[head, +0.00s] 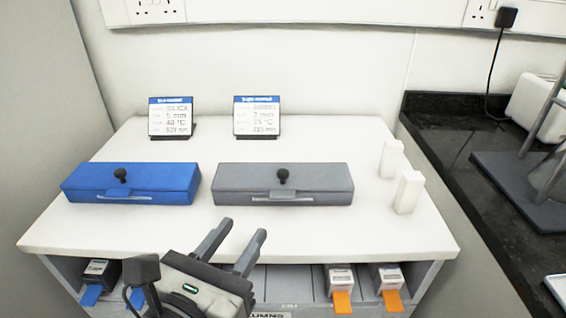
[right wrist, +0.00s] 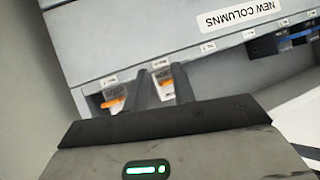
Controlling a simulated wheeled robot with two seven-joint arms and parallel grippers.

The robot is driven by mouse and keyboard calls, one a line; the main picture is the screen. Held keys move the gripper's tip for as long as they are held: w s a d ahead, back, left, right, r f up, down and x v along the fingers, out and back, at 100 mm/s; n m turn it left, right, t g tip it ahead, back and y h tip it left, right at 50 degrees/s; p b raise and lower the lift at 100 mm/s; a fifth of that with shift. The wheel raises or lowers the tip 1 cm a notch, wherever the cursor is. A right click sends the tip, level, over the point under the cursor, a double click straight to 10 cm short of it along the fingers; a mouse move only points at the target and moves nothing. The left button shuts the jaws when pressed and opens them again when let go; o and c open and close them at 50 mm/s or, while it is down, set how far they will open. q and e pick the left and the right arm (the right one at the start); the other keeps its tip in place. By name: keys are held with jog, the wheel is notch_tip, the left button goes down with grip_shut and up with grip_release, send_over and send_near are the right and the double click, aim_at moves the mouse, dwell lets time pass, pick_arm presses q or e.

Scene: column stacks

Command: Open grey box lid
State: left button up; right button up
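My left gripper (head: 243,229) is in front of and below the grey box, over the cabinet's front edge. Its two fingers are apart, with nothing between them, and do not touch the box. My right gripper (right wrist: 159,70) shows in the right wrist view with its fingers apart and empty, facing the cabinet front. The grey box is not in that view.
A closed blue box (head: 85,183) with a black knob stands left of the grey one. Two sign cards (head: 171,117) stand behind. Two white blocks (head: 408,192) stand at the right. Slots below hold cartons with orange tabs (head: 342,302) and blue tabs. A dark counter (head: 450,140) adjoins at right.

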aim_at(280, 175)
pick_arm(q)
jog(key=x, duration=1.5)
jog(key=shift+w+d+r+b, duration=0.2)
jog(key=shift+w+b, duration=0.1)
jog(key=shift+b, duration=0.1)
grip_shut()
